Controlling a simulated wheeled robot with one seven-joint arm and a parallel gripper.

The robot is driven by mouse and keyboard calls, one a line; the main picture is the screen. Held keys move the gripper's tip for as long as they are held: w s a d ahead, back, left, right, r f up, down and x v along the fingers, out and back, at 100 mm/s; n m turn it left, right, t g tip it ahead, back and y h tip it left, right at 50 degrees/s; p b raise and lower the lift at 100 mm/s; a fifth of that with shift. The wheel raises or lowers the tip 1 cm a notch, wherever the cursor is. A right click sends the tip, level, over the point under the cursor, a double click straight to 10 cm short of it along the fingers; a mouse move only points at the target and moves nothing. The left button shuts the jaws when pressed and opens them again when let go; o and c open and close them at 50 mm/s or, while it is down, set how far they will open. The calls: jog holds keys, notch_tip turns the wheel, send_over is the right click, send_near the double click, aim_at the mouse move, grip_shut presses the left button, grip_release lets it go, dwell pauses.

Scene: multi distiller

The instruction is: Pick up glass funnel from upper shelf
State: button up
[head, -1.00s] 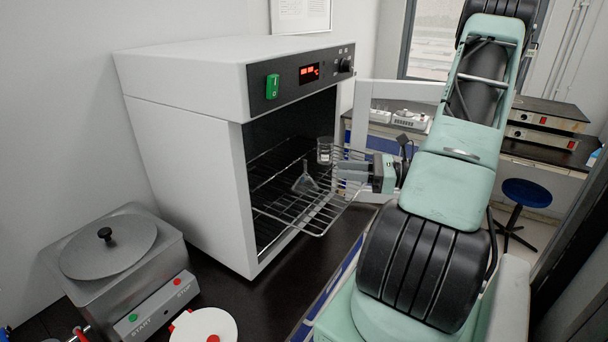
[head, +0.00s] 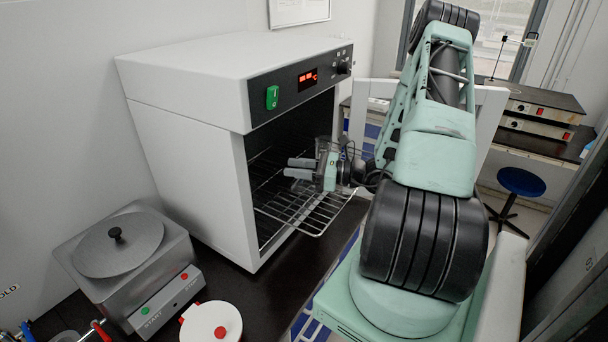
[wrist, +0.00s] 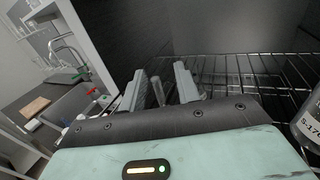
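My gripper (head: 298,168) is at the open front of the white oven, just above the pulled-out wire shelf (head: 318,218). Its two fingers point left into the oven with a gap between them. They also show apart in the wrist view (wrist: 160,82). I cannot clearly make out the glass funnel in either current view; the gripper may hide it in the head view. In the wrist view a small pale shape shows between the fingers, but I cannot tell what it is.
The white oven (head: 190,150) has side walls and a top close around the shelf. A labelled glass vessel (wrist: 308,128) stands close by at the right of the wrist view. A steel bath (head: 125,260) and a white-lidded pot (head: 208,325) stand in front.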

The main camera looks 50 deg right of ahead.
grip_shut()
dwell(0.3)
